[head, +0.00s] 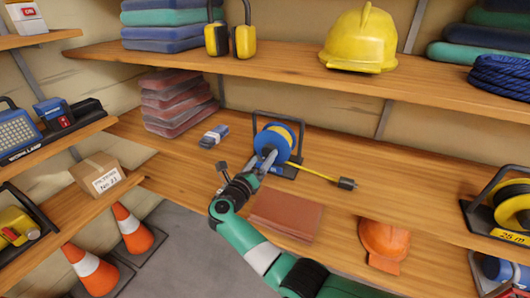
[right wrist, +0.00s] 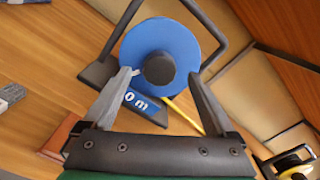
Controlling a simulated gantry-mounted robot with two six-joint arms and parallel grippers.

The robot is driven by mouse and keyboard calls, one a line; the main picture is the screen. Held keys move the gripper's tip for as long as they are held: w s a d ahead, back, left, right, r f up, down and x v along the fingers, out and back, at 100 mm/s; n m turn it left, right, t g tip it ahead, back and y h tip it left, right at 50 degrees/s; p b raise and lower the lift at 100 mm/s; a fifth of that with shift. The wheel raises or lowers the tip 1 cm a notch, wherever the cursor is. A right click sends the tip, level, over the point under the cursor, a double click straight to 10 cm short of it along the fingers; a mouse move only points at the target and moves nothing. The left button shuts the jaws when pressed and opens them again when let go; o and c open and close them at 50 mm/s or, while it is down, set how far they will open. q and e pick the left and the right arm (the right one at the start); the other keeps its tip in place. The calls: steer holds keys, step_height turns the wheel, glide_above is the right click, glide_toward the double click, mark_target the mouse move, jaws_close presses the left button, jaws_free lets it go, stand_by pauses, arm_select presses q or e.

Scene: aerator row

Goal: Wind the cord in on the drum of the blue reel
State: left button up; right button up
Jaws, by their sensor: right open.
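The blue reel (head: 270,140) stands on the middle shelf in a black frame, with yellow cord on its drum. It also shows in the right wrist view (right wrist: 137,45), its blue disc facing me with a dark round hub or knob (right wrist: 159,69) at the middle. The yellow cord (head: 312,173) runs out to the right along the shelf to a dark plug (head: 347,184). My right gripper (head: 266,158) is open in front of the disc. In the right wrist view its fingertips (right wrist: 161,76) lie either side of the knob, apart from it. My left gripper is not in view.
A brown-red flat box (head: 287,214) lies in front of the reel, and a grey-blue small item (head: 214,136) lies to its left. An orange helmet (head: 384,243) sits below, and another yellow-cord reel (head: 510,208) stands at right. The upper shelf (head: 290,72) passes above.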

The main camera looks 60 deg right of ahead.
steer(key=a+p, duration=0.2)
steer(key=a, duration=0.6)
steer(key=shift+s+a, duration=0.3)
